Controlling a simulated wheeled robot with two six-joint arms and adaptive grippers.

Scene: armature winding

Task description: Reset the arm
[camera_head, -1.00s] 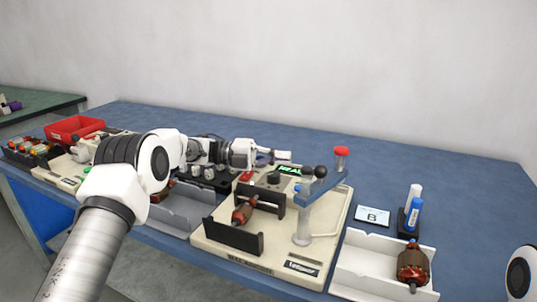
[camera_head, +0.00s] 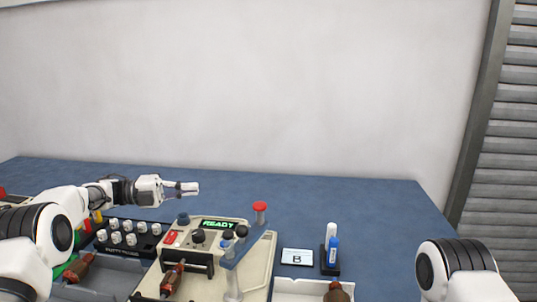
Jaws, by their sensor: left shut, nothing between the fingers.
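My left arm comes in from the left edge. My left gripper (camera_head: 189,188) is shut and empty, raised above the blue table behind the winding machine (camera_head: 258,262). The machine is beige, with a green READY display (camera_head: 217,224), dark knobs and a red button. An armature (camera_head: 172,279) with a copper-brown body sits in its black holder. My right arm shows at the lower right, and its gripper is out of view.
A rack of several white spools (camera_head: 130,240) stands left of the machine. Right of it are a card marked B (camera_head: 297,257), a blue-and-white marker in a black stand (camera_head: 331,268), and a white tray (camera_head: 290,287) with an armature (camera_head: 337,293). The blue table's back (camera_head: 330,195) is clear.

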